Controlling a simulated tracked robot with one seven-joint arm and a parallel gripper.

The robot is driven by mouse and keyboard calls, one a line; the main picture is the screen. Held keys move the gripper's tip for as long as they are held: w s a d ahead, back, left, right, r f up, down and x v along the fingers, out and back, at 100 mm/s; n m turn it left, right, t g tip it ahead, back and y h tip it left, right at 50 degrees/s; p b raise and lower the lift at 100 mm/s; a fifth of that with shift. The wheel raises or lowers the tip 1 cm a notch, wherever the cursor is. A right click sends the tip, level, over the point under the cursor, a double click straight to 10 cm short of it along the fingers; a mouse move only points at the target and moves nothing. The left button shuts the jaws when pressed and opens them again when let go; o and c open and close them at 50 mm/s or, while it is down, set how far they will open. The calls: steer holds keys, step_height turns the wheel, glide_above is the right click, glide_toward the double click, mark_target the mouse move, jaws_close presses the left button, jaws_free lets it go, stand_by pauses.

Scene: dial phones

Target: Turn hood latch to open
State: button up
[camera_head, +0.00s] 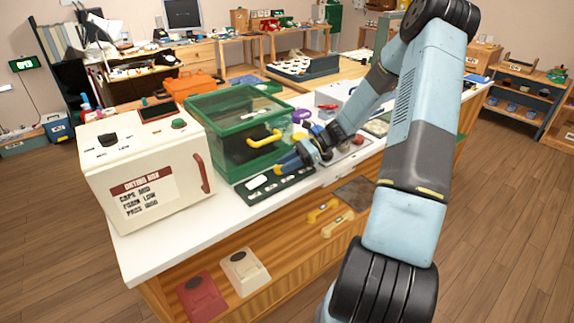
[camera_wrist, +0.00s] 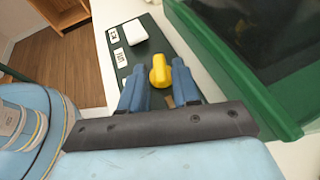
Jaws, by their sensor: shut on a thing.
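A yellow knob (camera_wrist: 159,72), which looks like the hood latch, sits on a dark panel (camera_wrist: 122,72). My gripper (camera_wrist: 159,78) has its blue fingers on either side of the knob in the wrist view and is shut on it. The green-framed clear hood (camera_head: 240,103), with a yellow handle (camera_head: 264,138), stands just behind the panel. Its green edge (camera_wrist: 225,60) is close to my right finger in the wrist view.
A white rocker (camera_wrist: 135,32) and small labels are on the same panel. A cream drying box (camera_head: 150,170) with a red handle stands at the left of the white bench top (camera_head: 150,240). The wooden floor in front is clear.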

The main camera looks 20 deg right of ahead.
steer(key=shift+w+a+n+g+h, duration=0.1)
steer(key=shift+w+n+g+h, duration=0.15)
steer(key=shift+n+g, duration=0.8)
steer(key=shift+w+n+g+h, duration=0.25)
steer(key=shift+n+g, duration=0.6)
steer(key=shift+g, duration=0.3)
jaws_close()
steer(key=o, duration=0.8)
jaws_free()
steer(key=shift+c, duration=0.2)
steer(key=v, duration=1.4)
steer(key=shift+f, duration=0.15)
